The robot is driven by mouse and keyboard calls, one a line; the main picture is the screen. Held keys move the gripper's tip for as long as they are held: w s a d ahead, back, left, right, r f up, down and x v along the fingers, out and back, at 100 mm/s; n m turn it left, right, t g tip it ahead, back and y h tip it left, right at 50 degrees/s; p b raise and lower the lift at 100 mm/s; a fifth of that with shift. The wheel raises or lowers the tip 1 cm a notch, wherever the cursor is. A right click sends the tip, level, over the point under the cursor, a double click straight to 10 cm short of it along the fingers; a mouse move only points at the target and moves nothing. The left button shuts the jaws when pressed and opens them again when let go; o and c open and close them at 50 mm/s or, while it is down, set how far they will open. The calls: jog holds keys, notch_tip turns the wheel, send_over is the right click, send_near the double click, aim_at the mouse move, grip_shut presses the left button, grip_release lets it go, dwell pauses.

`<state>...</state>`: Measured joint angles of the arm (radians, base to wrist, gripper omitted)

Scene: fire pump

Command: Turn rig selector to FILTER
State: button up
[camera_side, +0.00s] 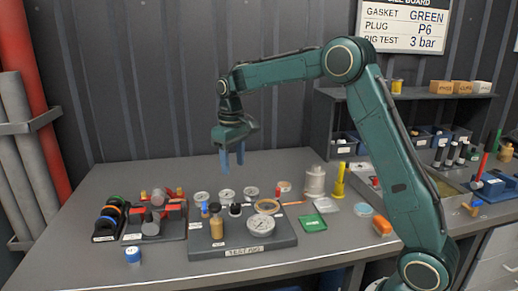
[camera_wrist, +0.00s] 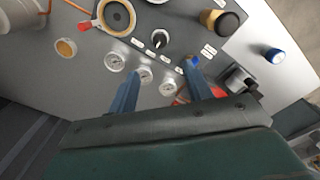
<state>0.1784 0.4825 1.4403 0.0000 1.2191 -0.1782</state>
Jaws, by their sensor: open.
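The grey test rig (camera_side: 270,244) lies on the table with a "TEST RIG" label on its front edge. A small dark knob with a light pointer (camera_wrist: 160,38), apparently the rig selector, stands on the rig's plate among small white labels, too small to read. It also seems to show in the side view (camera_side: 235,209). My gripper (camera_side: 232,168) is open and empty, its blue fingers pointing down well above the table behind the rig. In the wrist view the fingers (camera_wrist: 161,74) are apart, and the knob lies beyond their tips, touching neither.
A black-topped brass part (camera_side: 215,222) and a large gauge (camera_side: 261,225) stand on the rig beside the knob. Several small gauges (camera_wrist: 115,62) lie behind it. The air around my gripper is clear.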

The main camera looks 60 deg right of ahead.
aim_at(235, 206)
notch_tip(235, 206, down, 14)
jog(key=shift+r, duration=0.1)
dwell(0.8)
jog(key=shift+c, duration=0.4)
jog(key=c, duration=0.9)
jog(key=shift+m, duration=0.4)
jog(key=m, duration=0.4)
jog(key=shift+m, duration=2.1)
